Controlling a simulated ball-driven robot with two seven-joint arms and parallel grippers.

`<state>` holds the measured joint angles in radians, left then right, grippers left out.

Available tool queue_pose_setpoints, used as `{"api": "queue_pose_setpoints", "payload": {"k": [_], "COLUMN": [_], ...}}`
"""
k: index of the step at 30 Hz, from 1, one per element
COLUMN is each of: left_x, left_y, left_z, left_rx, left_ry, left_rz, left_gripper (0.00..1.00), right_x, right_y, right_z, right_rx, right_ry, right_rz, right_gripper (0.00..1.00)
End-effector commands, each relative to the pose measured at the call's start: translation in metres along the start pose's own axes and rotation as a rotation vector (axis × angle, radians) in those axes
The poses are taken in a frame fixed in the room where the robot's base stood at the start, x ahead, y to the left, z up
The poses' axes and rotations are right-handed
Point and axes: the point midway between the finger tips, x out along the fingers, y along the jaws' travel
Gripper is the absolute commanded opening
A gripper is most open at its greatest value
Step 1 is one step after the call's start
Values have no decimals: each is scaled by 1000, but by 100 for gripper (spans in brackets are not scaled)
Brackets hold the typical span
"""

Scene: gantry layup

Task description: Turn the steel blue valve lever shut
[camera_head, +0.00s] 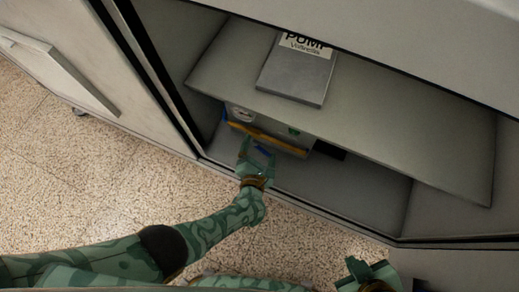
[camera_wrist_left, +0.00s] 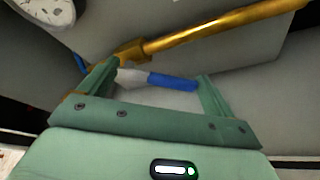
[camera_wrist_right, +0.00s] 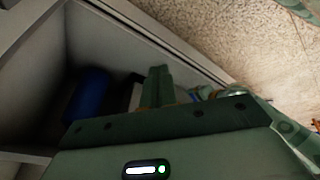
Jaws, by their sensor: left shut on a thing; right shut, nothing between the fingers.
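The steel blue valve lever (camera_wrist_left: 172,82) has a blue grip and a grey shank, and sits beside a brass pipe (camera_wrist_left: 225,27) low in the cabinet. In the left wrist view it slants away from the pipe at an angle.
A white dial gauge (camera_wrist_left: 46,9) is left of the pipe. A shelf (camera_head: 400,135) overhangs the pipework and carries a grey PUMP binder (camera_head: 297,72). A blue cylinder (camera_wrist_right: 90,97) stands inside a compartment in the right wrist view. Speckled floor (camera_head: 90,170) lies clear in front.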

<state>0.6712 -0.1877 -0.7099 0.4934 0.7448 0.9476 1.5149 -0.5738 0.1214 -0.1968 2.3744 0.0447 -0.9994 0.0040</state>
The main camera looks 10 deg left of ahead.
Motion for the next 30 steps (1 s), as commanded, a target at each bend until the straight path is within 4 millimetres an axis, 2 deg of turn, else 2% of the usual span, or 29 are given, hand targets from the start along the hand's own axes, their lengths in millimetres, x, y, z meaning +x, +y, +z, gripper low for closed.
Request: {"api": "queue_pose_setpoints", "payload": {"k": [2,3,4,11,15,17,24,30], "left_x": [-1,-1,-1,-1,-14,-26,-82,-113], "left_y": [-2,-2,-2,-1,1,2,3,0], "left_z": [0,0,0,0,2,3,4,2], "left_rx": [-1,-2,-2,-1,-1,-1,0,-1], "left_ry": [1,1,1,1,0,-1,-3,-1], "left_rz": [-3,-3,-3,-2,-1,0,0,-2], "left_gripper": [49,92,100,100,100,100,100,100], "right_x": [0,0,0,0,-6,-1,-4,-6], "right_y": [0,0,0,0,3,4,12,17], "right_z": [0,0,0,-1,0,16,62,86], "right_rx": [0,0,0,0,-12,-39,-125,-165], "right_ry": [0,0,0,2,-10,-67,-237,-325], "right_rz": [0,0,0,1,9,11,27,32], "right_gripper": [0,0,0,0,0,0,0,0]}}
